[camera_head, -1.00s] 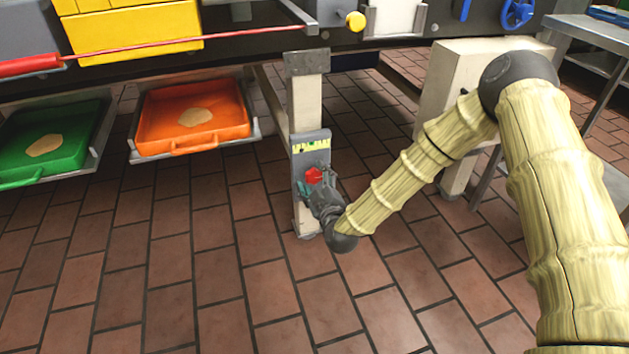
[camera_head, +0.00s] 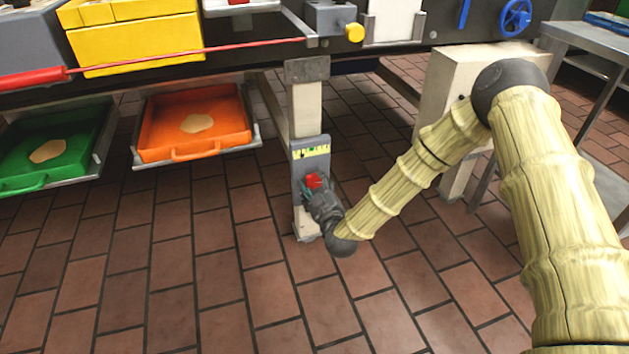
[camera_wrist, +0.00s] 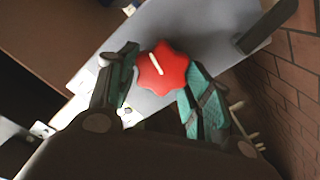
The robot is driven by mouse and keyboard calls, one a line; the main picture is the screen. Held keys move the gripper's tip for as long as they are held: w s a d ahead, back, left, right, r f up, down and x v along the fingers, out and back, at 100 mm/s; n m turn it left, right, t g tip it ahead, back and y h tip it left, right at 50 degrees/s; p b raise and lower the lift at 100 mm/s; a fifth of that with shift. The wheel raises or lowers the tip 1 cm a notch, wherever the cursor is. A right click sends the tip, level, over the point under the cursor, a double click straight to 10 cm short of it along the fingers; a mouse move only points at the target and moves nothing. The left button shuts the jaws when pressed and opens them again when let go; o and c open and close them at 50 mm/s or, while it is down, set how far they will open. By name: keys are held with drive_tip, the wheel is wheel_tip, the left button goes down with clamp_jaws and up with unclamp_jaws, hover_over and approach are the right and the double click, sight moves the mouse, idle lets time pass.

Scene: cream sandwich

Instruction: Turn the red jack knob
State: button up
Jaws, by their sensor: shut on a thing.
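The red jack knob (camera_head: 313,181) sits on a grey panel (camera_head: 297,170) fixed to a pale table leg. In the wrist view the knob (camera_wrist: 163,70) is lobed, with a white line mark on its face that points up and to the left. My gripper (camera_head: 312,190) is at the knob, and in the wrist view its teal-padded fingers (camera_wrist: 158,84) lie on either side of it, shut on it. A yellow-green scale strip (camera_head: 313,151) with a dark marker shows on the panel above the knob. The knob's lower part is hidden by my gripper in the head view.
An orange tray (camera_head: 228,139) and a green tray (camera_head: 83,166), each with a tan flat piece, hang under the table to the left. A white block (camera_head: 437,85) stands behind my arm. The tiled floor in front is clear.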

drive_tip(key=m+p, duration=0.2)
drive_tip(key=m, duration=0.1)
drive_tip(key=m+p, duration=0.2)
drive_tip(key=m, duration=0.1)
drive_tip(key=shift+d+r+p, duration=0.15)
drive_tip(key=shift+d+p, duration=0.05)
drive_tip(key=shift+p, duration=0.1)
drive_tip(key=m+p, duration=0.1)
drive_tip(key=m, duration=0.2)
drive_tip(key=m+p, duration=0.1)
drive_tip(key=m, duration=0.2)
drive_tip(key=shift+w+d+m, duration=0.1)
drive_tip(key=shift+d+m, duration=0.1)
drive_tip(key=shift+m, duration=0.2)
drive_tip(key=m, duration=0.3)
drive_tip(key=m+p, duration=0.1)
drive_tip(key=shift+d+f+m, duration=0.1)
drive_tip(key=shift+f+m, duration=0.2)
drive_tip(key=shift+d+f+m, duration=0.1)
drive_tip(key=shift+m, duration=2.1)
drive_tip(key=o, duration=1)
drive_tip(key=shift+o, duration=0.2)
